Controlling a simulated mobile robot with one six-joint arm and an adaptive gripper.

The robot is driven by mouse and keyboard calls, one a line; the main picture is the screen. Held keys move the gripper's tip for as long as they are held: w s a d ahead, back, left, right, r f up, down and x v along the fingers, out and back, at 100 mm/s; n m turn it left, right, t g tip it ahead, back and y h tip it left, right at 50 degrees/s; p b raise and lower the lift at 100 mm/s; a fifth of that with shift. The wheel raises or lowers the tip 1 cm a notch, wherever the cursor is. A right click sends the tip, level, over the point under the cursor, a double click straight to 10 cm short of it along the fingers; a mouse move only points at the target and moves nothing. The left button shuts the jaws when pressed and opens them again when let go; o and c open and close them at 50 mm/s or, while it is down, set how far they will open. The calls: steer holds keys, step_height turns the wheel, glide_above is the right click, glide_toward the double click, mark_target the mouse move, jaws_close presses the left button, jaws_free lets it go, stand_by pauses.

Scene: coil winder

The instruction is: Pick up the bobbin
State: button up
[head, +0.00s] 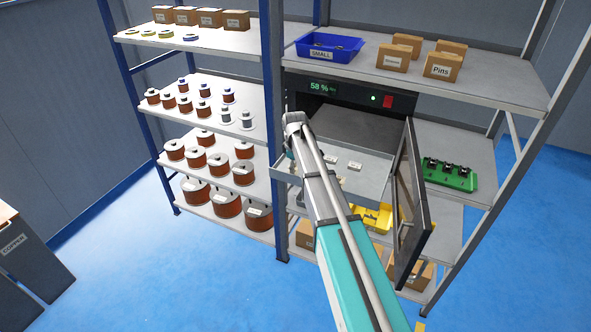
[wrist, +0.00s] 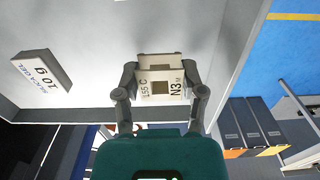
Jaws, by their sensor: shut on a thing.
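The bobbin (wrist: 161,76) is a small beige, square-flanged piece marked "155 C" and "N3 M", with an opening in its middle. It shows in the wrist view between the two fingers of my gripper (wrist: 163,84), which is shut on it from both sides. The bobbin is over the pale metal drawer (wrist: 85,85); I cannot tell whether it touches the drawer floor. In the head view, the pulled-out drawer (head: 374,186) shows below the cabinet opening, and my arm hides the gripper and the bobbin.
A silica gel packet (wrist: 42,72) lies in the drawer. The cabinet door (head: 408,205) stands open at the right. A blue rack post (head: 273,130) rises at the left, beside shelves of wire spools (head: 228,205). A green tray (head: 450,175) sits on the right shelf.

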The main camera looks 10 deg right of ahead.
steer(key=shift+r, duration=0.2)
step_height(320, 180, up, 2)
steer(key=p, duration=0.2)
steer(key=shift+r+p, duration=0.15)
steer(key=shift+p, duration=0.2)
steer(key=s+r+p, duration=1)
steer(key=s, duration=0.4)
steer(key=shift+a+r, duration=0.15)
steer(key=shift+a, duration=0.2)
step_height(320, 180, down, 5)
steer(key=b, duration=0.4)
steer(key=shift+b, duration=0.4)
steer(key=shift+s, duration=0.1)
